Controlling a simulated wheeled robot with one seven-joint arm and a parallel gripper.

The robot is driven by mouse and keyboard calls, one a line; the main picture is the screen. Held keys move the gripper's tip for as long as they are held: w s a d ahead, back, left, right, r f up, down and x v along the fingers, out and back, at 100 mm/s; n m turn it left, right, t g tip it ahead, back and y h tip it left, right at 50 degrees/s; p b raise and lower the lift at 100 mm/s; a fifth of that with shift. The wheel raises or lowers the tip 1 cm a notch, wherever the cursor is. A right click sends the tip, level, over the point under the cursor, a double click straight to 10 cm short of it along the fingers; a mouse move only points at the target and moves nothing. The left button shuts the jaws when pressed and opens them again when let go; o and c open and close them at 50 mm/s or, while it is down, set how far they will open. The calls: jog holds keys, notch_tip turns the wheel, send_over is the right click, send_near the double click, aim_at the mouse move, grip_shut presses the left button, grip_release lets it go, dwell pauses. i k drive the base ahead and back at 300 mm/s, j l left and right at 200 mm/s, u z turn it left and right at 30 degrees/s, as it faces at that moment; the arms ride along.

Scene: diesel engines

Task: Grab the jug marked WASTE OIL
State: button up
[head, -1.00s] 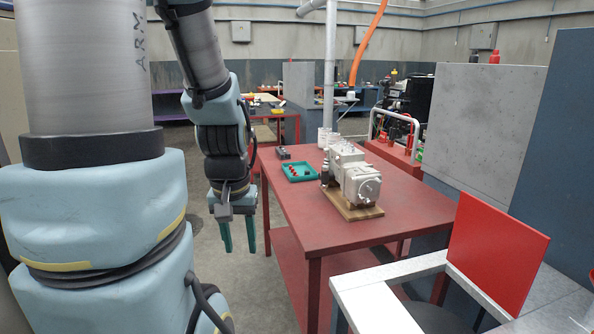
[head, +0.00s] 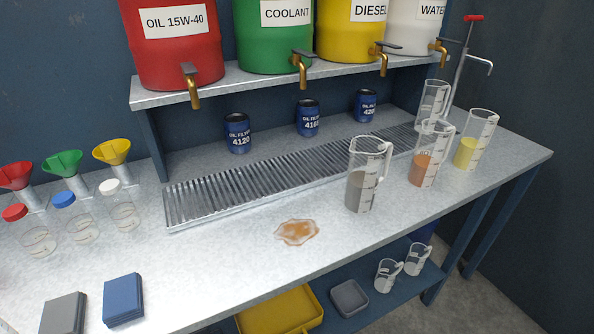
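Several clear measuring jugs with handles stand at the right of the grey bench. The front jug (head: 362,190) holds grey liquid. Behind it to the right are a jug with orange-brown liquid (head: 424,170) and a jug with yellow liquid (head: 467,153). Another jug (head: 431,100), apparently empty, stands farther back. Two smaller jugs (head: 387,275) (head: 417,259) are on the lower shelf. I cannot read the words WASTE OIL on any jug. My gripper is not in the head view now.
Red, green, yellow and white drums with taps sit on a raised shelf (head: 240,84). Blue oil filters (head: 308,118) stand behind a metal drip grate (head: 240,190). A brown spill (head: 297,232) lies on the bench (head: 230,255). Funnels, bottles and cloths are at left.

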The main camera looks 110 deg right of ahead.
aim_at(368, 175)
jog(key=k+j+z, duration=0.15)
jog(key=k, duration=0.4)
jog(key=k+j+z, duration=0.15)
jog(key=k+j, duration=0.15)
jog(key=k, duration=0.25)
jog(key=k+j+z, duration=0.2)
jog(key=k, duration=0.35)
jog(key=z, duration=2.15)
